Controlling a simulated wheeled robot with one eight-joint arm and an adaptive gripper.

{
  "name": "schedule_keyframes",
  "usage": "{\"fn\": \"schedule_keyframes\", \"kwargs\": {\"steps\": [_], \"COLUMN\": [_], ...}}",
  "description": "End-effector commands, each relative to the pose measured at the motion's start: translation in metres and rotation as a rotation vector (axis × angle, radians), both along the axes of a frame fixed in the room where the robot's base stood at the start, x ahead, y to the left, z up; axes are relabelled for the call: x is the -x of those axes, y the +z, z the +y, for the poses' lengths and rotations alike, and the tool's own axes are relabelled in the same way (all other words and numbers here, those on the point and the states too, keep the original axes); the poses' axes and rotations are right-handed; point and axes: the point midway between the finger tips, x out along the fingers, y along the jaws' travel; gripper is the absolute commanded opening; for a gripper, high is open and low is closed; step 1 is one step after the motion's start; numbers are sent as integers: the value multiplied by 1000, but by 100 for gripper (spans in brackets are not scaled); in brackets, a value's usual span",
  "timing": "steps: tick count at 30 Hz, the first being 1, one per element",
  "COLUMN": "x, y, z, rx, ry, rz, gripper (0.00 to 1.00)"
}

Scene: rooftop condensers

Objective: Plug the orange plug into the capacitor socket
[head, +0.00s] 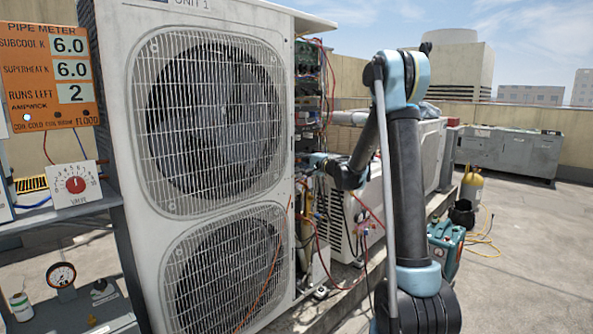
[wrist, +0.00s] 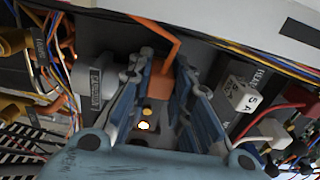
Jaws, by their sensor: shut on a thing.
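In the wrist view my gripper (wrist: 163,68) is shut on the orange plug (wrist: 158,82), which sits between its two blue-grey fingers. An orange cable (wrist: 165,32) bends away above the plug. A grey cylinder with a label (wrist: 96,83), perhaps the capacitor, is left of the left finger.
Wires and orange connectors (wrist: 62,45) crowd the left of the wrist view. White connectors (wrist: 240,96) and red and black leads are close right of the fingers. A grey panel edge (wrist: 265,28) runs above. The tall condenser (head: 205,130) stands left of my arm.

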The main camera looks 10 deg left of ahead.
Motion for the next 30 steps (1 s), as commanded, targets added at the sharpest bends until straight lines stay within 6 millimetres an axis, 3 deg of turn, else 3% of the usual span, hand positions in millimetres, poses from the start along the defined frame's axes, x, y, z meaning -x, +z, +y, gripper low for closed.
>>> {"fn": "schedule_keyframes", "kwargs": {"steps": [12,13,15,16,30], "x": [-2,-2,-2,-2,-1], "y": [-1,-1,-1,-1,0], "z": [6,6,6,6,3], "rx": [2,2,2,2,1], "ry": [4,4,4,4,1], "rz": [0,0,0,0,1], "gripper": [0,24,40,43,43]}}
